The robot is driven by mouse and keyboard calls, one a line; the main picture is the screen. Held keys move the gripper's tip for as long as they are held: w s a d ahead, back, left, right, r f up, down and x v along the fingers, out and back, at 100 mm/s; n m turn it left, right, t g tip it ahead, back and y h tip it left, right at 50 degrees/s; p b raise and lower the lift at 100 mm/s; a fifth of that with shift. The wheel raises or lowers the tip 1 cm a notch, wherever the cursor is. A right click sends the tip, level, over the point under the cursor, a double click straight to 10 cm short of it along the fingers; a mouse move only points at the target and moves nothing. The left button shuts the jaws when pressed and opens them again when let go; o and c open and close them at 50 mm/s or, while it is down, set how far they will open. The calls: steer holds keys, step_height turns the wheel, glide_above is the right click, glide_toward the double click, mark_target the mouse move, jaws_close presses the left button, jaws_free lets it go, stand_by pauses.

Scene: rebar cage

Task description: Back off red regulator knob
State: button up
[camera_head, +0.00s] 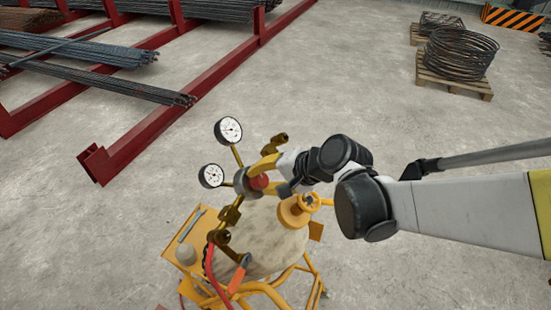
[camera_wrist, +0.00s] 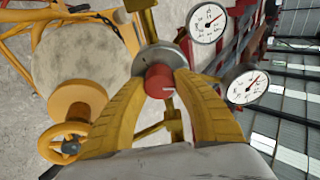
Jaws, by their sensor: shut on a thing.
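The red regulator knob (camera_wrist: 160,82) sits on the front of a round grey regulator body (camera_wrist: 163,58) in the wrist view. The yellow fingers of my gripper (camera_wrist: 163,90) lie on both sides of the knob and are shut on it. A pale mark shows on the knob's face. In the head view the knob (camera_head: 259,182) is partly hidden by my gripper (camera_head: 262,172), which reaches it from the right. Two white dial gauges, an upper one (camera_head: 228,130) and a lower one (camera_head: 211,175), stand beside the regulator.
A cylinder with a yellow valve handwheel (camera_head: 309,200) stands in a yellow cart (camera_head: 184,250) close below my wrist. A red hose (camera_head: 214,275) hangs at its side. Red steel racks (camera_head: 160,118) hold rebar at upper left. Wire coils (camera_head: 460,52) sit on a pallet; the floor between is clear.

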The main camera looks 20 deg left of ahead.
steer(key=n+y+b, duration=0.1)
steer(key=n+b, duration=0.2)
steer(key=n, duration=0.4)
steer(key=shift+b, duration=0.35)
steer(key=n+y+b, duration=0.1)
steer(key=n+b, duration=0.1)
steer(key=n, duration=0.4)
steer(key=shift+n, duration=0.4)
steer(key=n+b, duration=0.1)
steer(key=n, duration=0.2)
steer(key=n+g+b, duration=0.1)
steer(key=n, duration=0.2)
steer(key=shift+n+y, duration=0.3)
steer(key=shift+n, duration=0.1)
steer(key=n+g+b, duration=0.1)
steer(key=n, duration=0.6)
steer(key=shift+s, duration=0.1)
steer(key=o, duration=1.2)
steer(key=v, duration=1.2)
